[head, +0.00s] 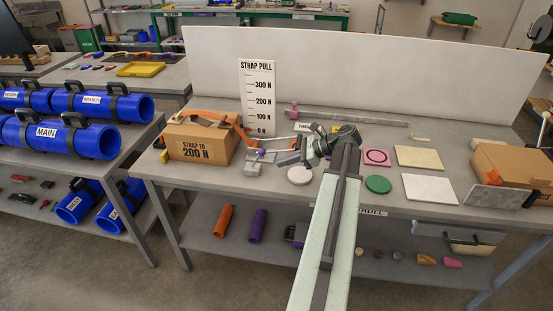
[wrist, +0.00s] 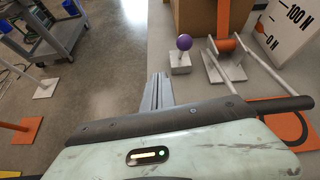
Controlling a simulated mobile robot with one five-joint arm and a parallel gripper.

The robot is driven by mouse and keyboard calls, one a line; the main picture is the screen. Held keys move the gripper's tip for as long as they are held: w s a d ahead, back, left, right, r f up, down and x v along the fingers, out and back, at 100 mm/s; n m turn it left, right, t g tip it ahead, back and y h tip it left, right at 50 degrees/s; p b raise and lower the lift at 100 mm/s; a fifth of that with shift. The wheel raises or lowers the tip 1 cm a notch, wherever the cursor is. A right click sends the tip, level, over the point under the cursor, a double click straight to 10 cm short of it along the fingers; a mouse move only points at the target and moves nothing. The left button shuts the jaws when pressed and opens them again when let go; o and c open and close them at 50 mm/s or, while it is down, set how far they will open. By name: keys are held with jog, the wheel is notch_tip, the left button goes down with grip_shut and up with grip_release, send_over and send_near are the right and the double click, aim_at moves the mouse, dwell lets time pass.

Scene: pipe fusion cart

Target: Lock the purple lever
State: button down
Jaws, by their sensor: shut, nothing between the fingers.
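The purple lever knob (wrist: 183,42) stands on a small white block in the wrist view, beside the strap box. In the head view the purple knob (head: 263,153) shows just left of my gripper (head: 284,161), by a grey block at the box's right foot. In the wrist view my gripper (wrist: 158,88) is shut and empty, below and left of the knob and apart from it. Whether the lever is locked cannot be told.
A cardboard box (head: 198,142) marked "STRAP TO 200 N" carries an orange strap. Pale rods and an orange ratchet part (wrist: 226,46) lie right of the knob. A strap-pull scale board (head: 258,97) stands behind. A white disc (head: 299,176) lies near my gripper.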

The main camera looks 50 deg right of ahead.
jog(key=s+d+r+m+t, duration=0.2)
jog(key=s+d+m, duration=0.1)
jog(key=s+d, duration=0.3)
jog(key=shift+d+h, duration=0.2)
jog(key=shift+h, duration=0.2)
jog(key=shift+w+f, duration=0.1)
jog(key=shift+w, duration=0.05)
